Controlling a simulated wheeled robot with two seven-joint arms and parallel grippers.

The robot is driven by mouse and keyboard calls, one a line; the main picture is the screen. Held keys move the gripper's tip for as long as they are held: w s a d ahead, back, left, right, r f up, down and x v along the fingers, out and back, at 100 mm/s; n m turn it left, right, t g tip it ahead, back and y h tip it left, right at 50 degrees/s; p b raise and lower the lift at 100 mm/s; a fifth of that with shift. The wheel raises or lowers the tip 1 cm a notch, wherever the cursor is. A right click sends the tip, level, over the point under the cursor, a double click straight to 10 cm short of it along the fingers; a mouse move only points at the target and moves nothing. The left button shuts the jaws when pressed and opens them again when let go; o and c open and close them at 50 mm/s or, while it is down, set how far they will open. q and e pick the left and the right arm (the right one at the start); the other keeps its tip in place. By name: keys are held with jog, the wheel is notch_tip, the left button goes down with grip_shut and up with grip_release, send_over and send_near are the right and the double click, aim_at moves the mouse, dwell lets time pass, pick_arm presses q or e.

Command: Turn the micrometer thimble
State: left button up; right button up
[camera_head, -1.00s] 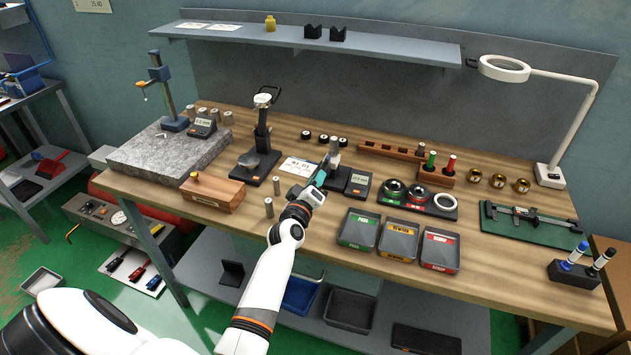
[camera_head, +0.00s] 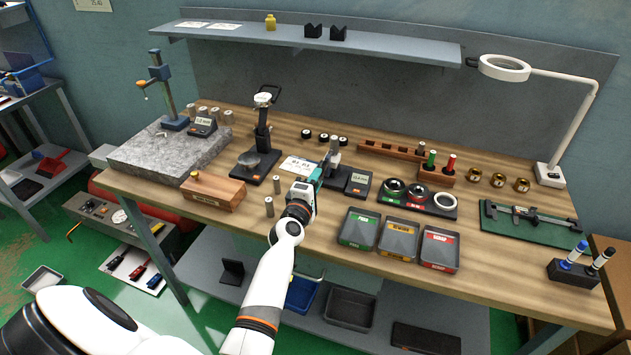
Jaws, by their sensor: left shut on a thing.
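My left gripper (camera_head: 318,177) reaches over the front middle of the bench from below, its teal fingers pointing away from me. It is shut at a small upright grey-and-black device (camera_head: 334,154), which I take to be the micrometer in its stand. The thimble is mostly hidden by the fingers, so its marks cannot be read. A dark digital readout (camera_head: 358,183) stands just right of the fingers; its digits are too small to read. My right gripper is not in view.
A black gauge stand (camera_head: 262,135) rises left of the gripper. Sorting trays (camera_head: 399,239) and a ring holder (camera_head: 418,197) stand to the right.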

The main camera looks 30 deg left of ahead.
pick_arm(q)
jog(key=shift+f+n, duration=0.1)
jog(key=shift+n, duration=0.2)
jog(key=o, duration=1)
jog(key=b+v, duration=0.1)
jog(key=v, duration=1.1)
dwell(0.7)
